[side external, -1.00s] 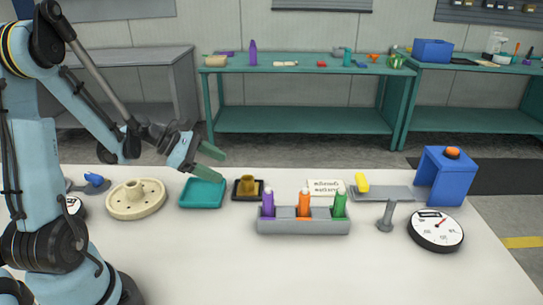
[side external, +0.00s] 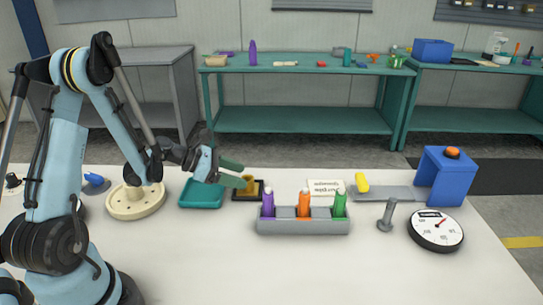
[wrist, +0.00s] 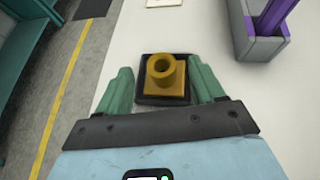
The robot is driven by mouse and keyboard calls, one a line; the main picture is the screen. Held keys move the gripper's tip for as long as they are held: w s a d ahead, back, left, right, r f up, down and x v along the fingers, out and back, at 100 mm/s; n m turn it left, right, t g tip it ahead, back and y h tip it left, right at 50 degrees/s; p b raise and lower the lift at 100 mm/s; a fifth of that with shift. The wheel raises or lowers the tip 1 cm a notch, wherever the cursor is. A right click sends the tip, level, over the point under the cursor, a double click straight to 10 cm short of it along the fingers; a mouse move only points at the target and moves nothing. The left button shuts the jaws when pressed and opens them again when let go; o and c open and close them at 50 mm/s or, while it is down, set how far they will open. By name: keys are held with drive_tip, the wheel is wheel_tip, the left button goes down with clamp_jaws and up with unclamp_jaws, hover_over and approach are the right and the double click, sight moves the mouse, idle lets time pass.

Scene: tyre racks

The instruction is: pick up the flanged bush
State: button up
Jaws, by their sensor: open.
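The flanged bush (side external: 251,184) is a brass-coloured ring with a wider flange, standing upright on a small dark square tray (side external: 237,195). In the wrist view the bush (wrist: 165,75) lies between the two green fingers of my gripper (wrist: 162,90), with a visible gap on each side. The dark tray (wrist: 146,100) shows beneath it. In the side view my gripper (side external: 236,172) is at the left of the bush, its green fingertips near the bush's upper left side. I see no contact. My gripper is open and empty.
A teal tray (side external: 200,203) lies under my gripper. A cream disc (side external: 136,211) is to its left. The front table area is clear.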

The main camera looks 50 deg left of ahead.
sight(251, 180)
drive_tip(key=shift+x, duration=1.95)
drive_tip(key=shift+s, duration=0.1)
drive_tip(key=c, duration=1.2)
drive_tip(key=shift+o, duration=0.2)
drive_tip(key=shift+r, duration=0.1)
